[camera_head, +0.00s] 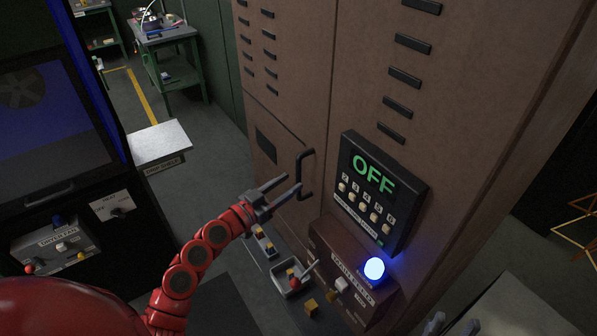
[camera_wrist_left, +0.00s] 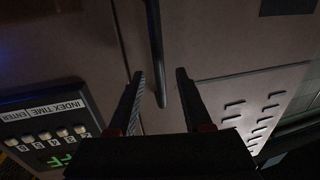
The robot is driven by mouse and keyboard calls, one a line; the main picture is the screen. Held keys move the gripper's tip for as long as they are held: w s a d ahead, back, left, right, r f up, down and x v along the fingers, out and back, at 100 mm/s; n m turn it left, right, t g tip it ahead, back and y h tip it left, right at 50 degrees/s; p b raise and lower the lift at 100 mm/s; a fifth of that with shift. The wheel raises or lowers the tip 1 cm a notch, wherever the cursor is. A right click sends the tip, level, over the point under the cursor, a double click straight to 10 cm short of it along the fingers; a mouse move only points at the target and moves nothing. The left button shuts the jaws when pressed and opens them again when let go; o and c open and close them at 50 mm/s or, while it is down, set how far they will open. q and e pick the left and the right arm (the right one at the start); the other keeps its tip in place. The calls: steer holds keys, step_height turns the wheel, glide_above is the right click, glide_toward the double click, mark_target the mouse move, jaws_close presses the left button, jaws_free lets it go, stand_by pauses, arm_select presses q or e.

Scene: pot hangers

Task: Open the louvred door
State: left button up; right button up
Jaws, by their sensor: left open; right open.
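The brown cabinet front has a louvred section (camera_head: 262,45) at upper left and a panel with a dark plate (camera_head: 266,146) below it, divided by a seam. A dark bar handle (camera_head: 306,172) stands upright on the lower panel, near its right edge. My left gripper (camera_head: 290,184) is open, its fingertips close to the left of the handle. In the left wrist view, the handle (camera_wrist_left: 155,45) shows between the spread fingers (camera_wrist_left: 161,75); I cannot tell whether they touch. The door looks shut. My right gripper (camera_head: 451,325) is partly visible at the bottom right, open.
A control box reading OFF (camera_head: 385,190) and a lower box with a lit blue lamp (camera_head: 374,269) stick out right of the handle. A small tray (camera_head: 290,283) lies below. A white shelf (camera_head: 160,142) stands left; open grey floor (camera_head: 195,130) lies between.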

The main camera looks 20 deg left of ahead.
mark_target(297, 179)
arm_select(q)
steer(key=shift+p+x, duration=0.6)
steer(key=shift+x, duration=1.55)
jaws_close()
